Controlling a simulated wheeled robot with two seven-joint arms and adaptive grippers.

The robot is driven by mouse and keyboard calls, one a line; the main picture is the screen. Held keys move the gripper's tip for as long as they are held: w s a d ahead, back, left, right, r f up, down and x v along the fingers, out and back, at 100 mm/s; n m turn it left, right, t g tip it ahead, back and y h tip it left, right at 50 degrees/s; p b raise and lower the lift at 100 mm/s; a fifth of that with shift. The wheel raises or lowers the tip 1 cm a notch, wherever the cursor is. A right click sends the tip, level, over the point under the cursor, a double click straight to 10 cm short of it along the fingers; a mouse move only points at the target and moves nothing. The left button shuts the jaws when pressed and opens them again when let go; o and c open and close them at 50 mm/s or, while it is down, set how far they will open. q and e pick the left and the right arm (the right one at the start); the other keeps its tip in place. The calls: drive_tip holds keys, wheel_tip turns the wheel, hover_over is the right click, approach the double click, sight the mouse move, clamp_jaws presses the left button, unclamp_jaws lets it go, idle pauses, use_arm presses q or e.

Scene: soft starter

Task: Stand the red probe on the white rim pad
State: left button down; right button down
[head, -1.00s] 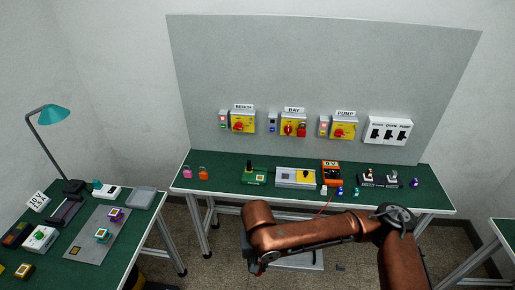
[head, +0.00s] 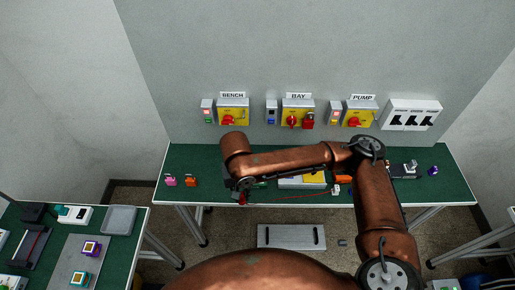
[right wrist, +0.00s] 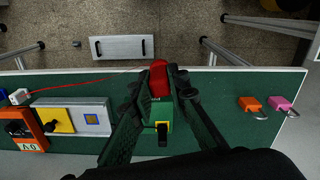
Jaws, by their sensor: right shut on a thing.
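My right gripper (head: 243,190) is over the left-middle of the long bench, near its front edge. In the right wrist view its fingers (right wrist: 157,88) are shut on the red probe (right wrist: 158,76). A red lead (right wrist: 85,82) runs from the probe toward the orange meter (right wrist: 22,128). A green box (right wrist: 160,125) with a black and yellow part lies just beyond the probe in that view; whether they touch cannot be told. My arm hides most of this box in the head view. No white-rimmed pad can be made out; the fingers and probe may cover it. My left gripper is not in view.
Pink (head: 170,181) and orange (head: 190,181) padlocks lie at the left bench end. Green bench surface (right wrist: 215,110) is clear between box and padlocks.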

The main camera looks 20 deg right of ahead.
drive_tip(key=w+d+r+m+p, duration=0.1)
drive_tip(key=w+d+p, duration=0.1)
drive_tip(key=w+p, duration=0.45)
drive_tip(key=w+d+r+m+p, duration=0.1)
drive_tip(key=w+d+p, duration=0.2)
drive_tip(key=w+p, duration=0.35)
drive_tip(key=d+f+m+p, duration=0.1)
drive_tip(key=d+f+p, duration=0.2)
drive_tip(key=d+p, duration=0.2)
drive_tip(key=shift+w+d, duration=0.15)
drive_tip(key=shift+w, duration=0.25)
drive_tip(key=shift+f, duration=0.1)
drive_tip(key=shift+f+b, duration=1.2)
drive_tip(key=shift+f, duration=3.55)
